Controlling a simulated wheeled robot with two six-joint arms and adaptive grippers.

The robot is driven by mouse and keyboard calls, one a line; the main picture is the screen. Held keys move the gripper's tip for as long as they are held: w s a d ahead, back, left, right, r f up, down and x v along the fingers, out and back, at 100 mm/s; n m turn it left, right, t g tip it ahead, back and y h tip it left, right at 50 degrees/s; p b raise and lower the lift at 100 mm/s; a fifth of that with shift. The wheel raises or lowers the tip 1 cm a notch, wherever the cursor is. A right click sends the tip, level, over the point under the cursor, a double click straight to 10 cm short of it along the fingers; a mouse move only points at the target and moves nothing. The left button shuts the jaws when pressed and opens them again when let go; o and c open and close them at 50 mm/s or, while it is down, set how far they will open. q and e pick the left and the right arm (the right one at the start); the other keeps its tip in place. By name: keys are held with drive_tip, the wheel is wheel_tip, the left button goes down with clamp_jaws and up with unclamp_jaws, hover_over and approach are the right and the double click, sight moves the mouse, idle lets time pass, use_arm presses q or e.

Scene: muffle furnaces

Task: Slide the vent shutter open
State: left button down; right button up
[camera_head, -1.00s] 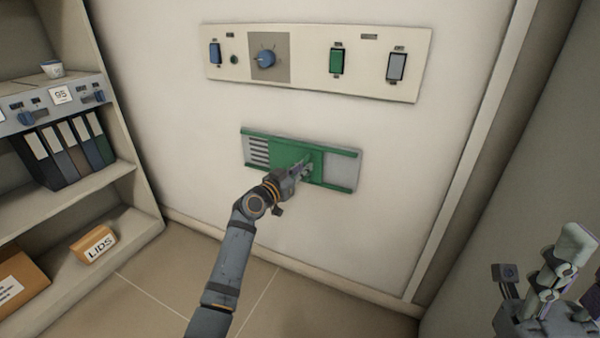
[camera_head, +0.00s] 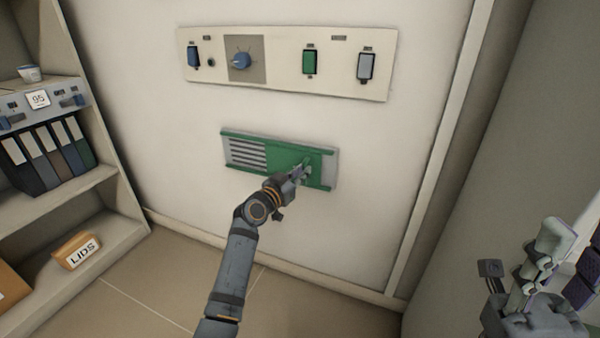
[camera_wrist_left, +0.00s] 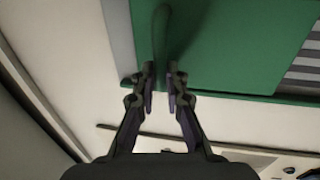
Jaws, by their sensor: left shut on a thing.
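The vent (camera_head: 326,182) is on the pale wall, with a green frame and a green shutter (camera_head: 289,158) that runs sideways in it. Slots (camera_head: 247,154) show uncovered at its left end; a plain grey strip shows at the right. My left gripper (camera_head: 301,172) is at the right part of the shutter, shut on its green handle. In the left wrist view the handle (camera_wrist_left: 161,40) stands out between the fingertips (camera_wrist_left: 162,72), and slots show at the right edge.
A control panel (camera_head: 285,85) with a blue knob and several switches is above the vent. A shelf (camera_head: 108,243) with binders and a LIDS box (camera_head: 76,250) stands at the left. A wall edge (camera_head: 432,160) runs at the right. The wall around the vent is clear.

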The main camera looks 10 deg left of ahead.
use_arm(q)
drive_tip(key=shift+d+f, duration=0.15)
drive_tip(key=c, duration=1.8)
unclamp_jaws()
drive_tip(key=o, duration=0.4)
drive_tip(key=shift+s+d, duration=0.1)
drive_tip(key=shift+d, duration=0.05)
drive_tip(key=v, duration=1.2)
